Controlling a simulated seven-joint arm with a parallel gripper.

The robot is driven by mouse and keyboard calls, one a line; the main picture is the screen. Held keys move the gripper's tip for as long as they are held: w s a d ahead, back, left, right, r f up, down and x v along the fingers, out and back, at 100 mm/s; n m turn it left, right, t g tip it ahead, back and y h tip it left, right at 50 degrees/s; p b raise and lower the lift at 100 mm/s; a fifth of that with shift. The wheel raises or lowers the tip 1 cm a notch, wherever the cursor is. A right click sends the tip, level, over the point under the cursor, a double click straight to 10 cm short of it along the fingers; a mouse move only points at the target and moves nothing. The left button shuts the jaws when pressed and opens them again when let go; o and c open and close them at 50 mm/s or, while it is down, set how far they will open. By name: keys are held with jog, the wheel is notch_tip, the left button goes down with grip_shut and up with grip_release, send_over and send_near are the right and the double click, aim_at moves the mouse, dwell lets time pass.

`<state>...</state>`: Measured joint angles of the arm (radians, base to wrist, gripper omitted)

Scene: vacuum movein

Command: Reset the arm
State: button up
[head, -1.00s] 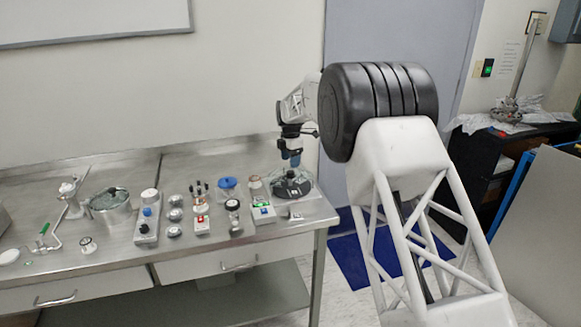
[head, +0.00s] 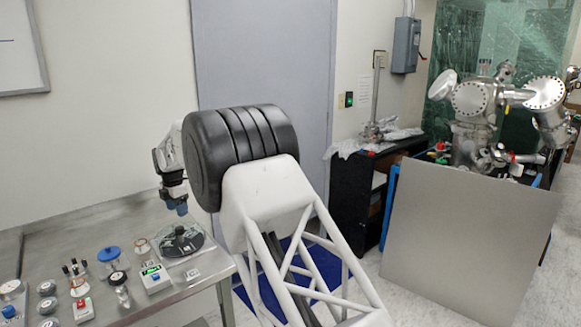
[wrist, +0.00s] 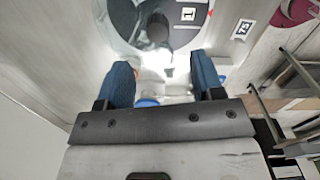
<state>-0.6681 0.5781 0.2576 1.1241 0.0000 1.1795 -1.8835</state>
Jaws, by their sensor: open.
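My gripper (head: 181,208) hangs from the end of my arm above the back right part of the steel bench. In the wrist view my gripper (wrist: 163,82) shows two blue fingers spread apart, with nothing held between them. Just beyond the fingertips lies a round dark glass-covered dish (wrist: 187,35) with a numbered tag on it. In the head view the dish (head: 182,240) sits on the bench below my gripper, apart from it. Some of the gripper is too small to make out in the head view.
The steel bench (head: 100,222) carries a green-display box (head: 155,279), a blue-lidded jar (head: 109,256) and several small instruments. A grey panel (head: 465,235), a black cabinet (head: 355,205) and a metal vacuum chamber (head: 472,125) stand to the right. Floor shows between bench and panel.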

jog(key=s+d+r+m, duration=0.1)
jog(key=d+r+m, duration=0.1)
jog(key=d+r, duration=0.3)
jog(key=d+r+m, duration=0.2)
jog(key=d+r, duration=0.1)
jog(key=d, duration=0.4)
jog(key=s+d+r+m, duration=0.3)
jog(key=s+d+r, duration=0.15)
jog(key=d, duration=0.55)
jog(key=s+d+r+m+t, duration=0.1)
jog(key=s+d+r+m, duration=0.25)
jog(key=s+d, duration=0.45)
jog(key=s+d+r+m, duration=0.3)
jog(key=d+m, duration=0.1)
jog(key=d, duration=0.9)
jog(key=s+d+m+t, duration=0.1)
jog(key=s+d+m, duration=0.6)
jog(key=s+d, duration=0.95)
jog(key=s+d+f+m, duration=0.2)
jog(key=s, duration=0.5)
jog(key=s+d+f+m, duration=0.2)
jog(key=s+f+m, duration=0.1)
jog(key=s, duration=0.4)
jog(key=s+d+f+m, duration=0.3)
jog(key=s, duration=0.4)
jog(key=shift+t, duration=0.3)
